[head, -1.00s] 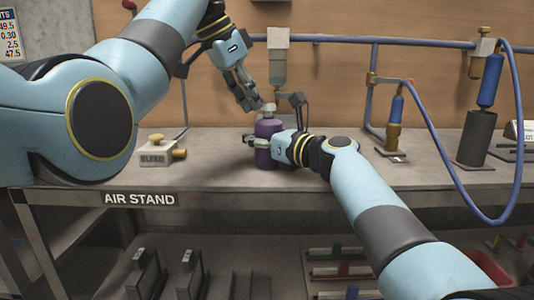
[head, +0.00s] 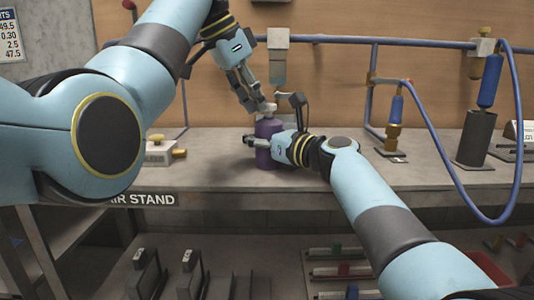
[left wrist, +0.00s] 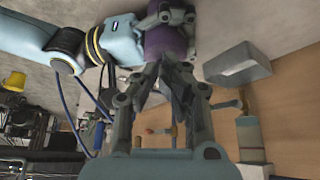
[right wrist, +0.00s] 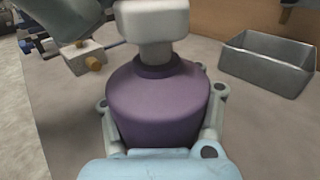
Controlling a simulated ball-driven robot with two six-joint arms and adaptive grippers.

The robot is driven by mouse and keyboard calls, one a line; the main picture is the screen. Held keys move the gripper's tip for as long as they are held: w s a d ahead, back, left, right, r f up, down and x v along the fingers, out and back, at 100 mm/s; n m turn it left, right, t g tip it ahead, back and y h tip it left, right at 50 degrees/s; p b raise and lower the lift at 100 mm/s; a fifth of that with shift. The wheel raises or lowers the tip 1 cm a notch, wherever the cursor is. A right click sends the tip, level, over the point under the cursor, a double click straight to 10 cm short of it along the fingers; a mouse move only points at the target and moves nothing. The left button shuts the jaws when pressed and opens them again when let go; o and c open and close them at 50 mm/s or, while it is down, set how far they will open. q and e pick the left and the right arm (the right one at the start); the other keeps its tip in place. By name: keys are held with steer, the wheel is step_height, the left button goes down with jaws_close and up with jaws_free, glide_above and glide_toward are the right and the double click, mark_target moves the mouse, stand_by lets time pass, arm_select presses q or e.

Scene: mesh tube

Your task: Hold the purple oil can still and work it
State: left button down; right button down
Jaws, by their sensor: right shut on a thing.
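The purple oil can (head: 268,128) stands upright on the bench with a pale grey head (right wrist: 150,25) on top. My right gripper (head: 252,143) is shut around its body low down, and its fingers flank the purple shoulder in the right wrist view (right wrist: 160,105). My left gripper (head: 262,108) points down beside the can's head, its fingertips close together at or against the head; exact contact is unclear. In the left wrist view the left fingers (left wrist: 167,66) converge just below the purple body (left wrist: 165,43).
A grey metal bin (right wrist: 268,62) stands near the can. A pale block with a brass knob (head: 160,151) is to the left. A clear-bowled unit (head: 278,68) hangs behind. Blue hose (head: 440,150) loops at right, past a dark cylinder (head: 476,137).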

arm_select(q)
steer(key=shift+s+d+f, duration=0.1)
steer(key=shift+s+f, duration=0.05)
steer(key=shift+f, duration=0.05)
arm_select(e)
steer(key=shift+a, duration=0.1)
arm_select(q)
steer(key=shift+s+a, duration=0.1)
steer(key=shift+a, duration=0.2)
steer(key=shift+r, duration=0.3)
step_height(320, 180, up, 6)
steer(key=shift+a+f, duration=0.1)
steer(key=shift+f, duration=0.05)
arm_select(e)
steer(key=shift+c, duration=2.3)
jaws_free()
